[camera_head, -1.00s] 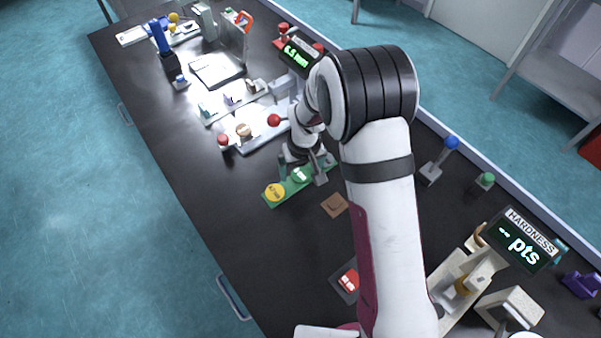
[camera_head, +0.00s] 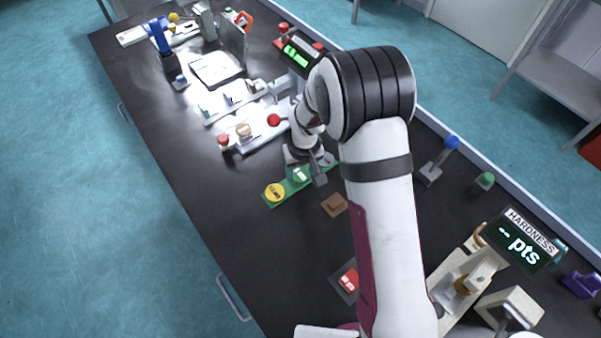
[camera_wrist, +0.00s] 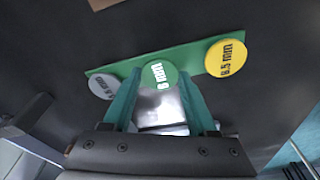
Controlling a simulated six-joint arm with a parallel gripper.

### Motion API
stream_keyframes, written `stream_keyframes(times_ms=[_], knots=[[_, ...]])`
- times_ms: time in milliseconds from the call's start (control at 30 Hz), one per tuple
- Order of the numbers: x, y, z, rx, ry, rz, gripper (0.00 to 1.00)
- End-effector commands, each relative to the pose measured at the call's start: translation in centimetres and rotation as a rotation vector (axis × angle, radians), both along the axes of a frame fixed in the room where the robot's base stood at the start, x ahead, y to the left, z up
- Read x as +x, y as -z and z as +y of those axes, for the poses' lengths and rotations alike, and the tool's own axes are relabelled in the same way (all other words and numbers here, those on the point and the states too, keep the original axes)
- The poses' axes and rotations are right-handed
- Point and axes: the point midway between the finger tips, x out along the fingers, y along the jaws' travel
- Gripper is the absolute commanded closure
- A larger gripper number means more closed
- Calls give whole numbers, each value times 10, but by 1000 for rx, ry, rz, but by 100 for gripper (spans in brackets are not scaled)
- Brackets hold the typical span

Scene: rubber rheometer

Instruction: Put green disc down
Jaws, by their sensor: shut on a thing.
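The green disc (camera_wrist: 158,75) with a white label is between the teal fingertips of my gripper (camera_wrist: 160,92), which is shut on it. In the wrist view it lies over the middle of a green strip holder (camera_wrist: 118,70); I cannot tell whether it rests on the holder or sits just above it. The disc also shows in the head view (camera_head: 301,174), partly covered by the gripper. A yellow disc (camera_wrist: 225,57) lies on one end of the holder and a grey disc (camera_wrist: 102,86) on the other. The grey disc is hidden by my arm in the head view.
A brown square block (camera_head: 334,205) and a red-topped pad (camera_head: 347,280) lie nearer on the dark bench. A device with a red ball (camera_head: 274,120) stands behind the gripper. The hardness tester (camera_head: 521,243) stands at the right. The bench left of the holder is clear.

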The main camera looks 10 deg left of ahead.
Motion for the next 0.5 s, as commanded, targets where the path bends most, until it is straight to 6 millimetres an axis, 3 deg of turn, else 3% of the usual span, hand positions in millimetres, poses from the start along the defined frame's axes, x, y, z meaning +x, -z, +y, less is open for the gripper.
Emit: stream_keyframes(times_ms=[33, 67, 300, 500], knots=[[0, 0, 0, 0, 0, 0, 94], [0, 0, 0, 0, 0, 0, 100], [0, -3, 0, 0, 0, -1, 100], [1, -29, 0, 2, 0, -4, 100]])
